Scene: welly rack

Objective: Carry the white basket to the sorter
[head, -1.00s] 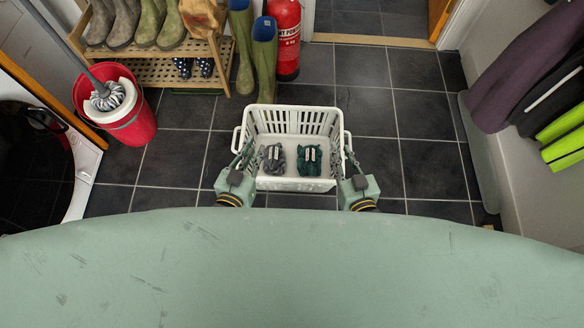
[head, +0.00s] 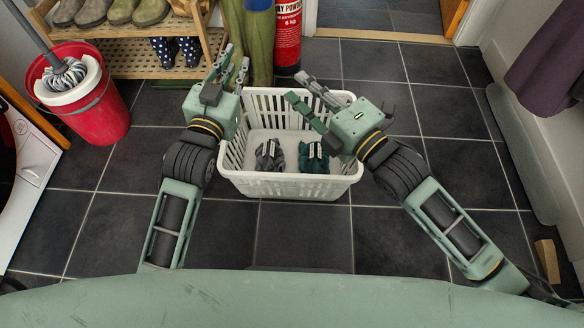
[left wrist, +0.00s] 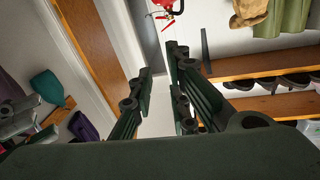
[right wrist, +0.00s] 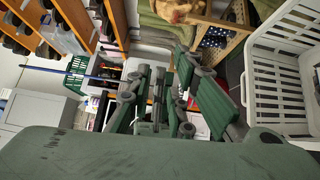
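The white basket (head: 290,187) sits on the dark tiled floor in front of me in the head view, with slotted walls. Inside lie a grey bundle (head: 270,156) and a dark green bundle (head: 314,158). My left gripper (head: 233,66) is open and empty, raised at the basket's far left corner. My right gripper (head: 306,90) is open and empty, its fingers reaching over the basket's right and far part. The right wrist view shows part of the basket (right wrist: 262,82) beside the fingers. The left wrist view shows parted fingers with nothing between. I cannot make out the sorter.
A red mop bucket (head: 96,118) stands left. A wooden boot rack (head: 140,62), green boots (head: 259,45) and a red extinguisher (head: 287,35) are behind the basket. A wooden block (head: 547,262) lies at right.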

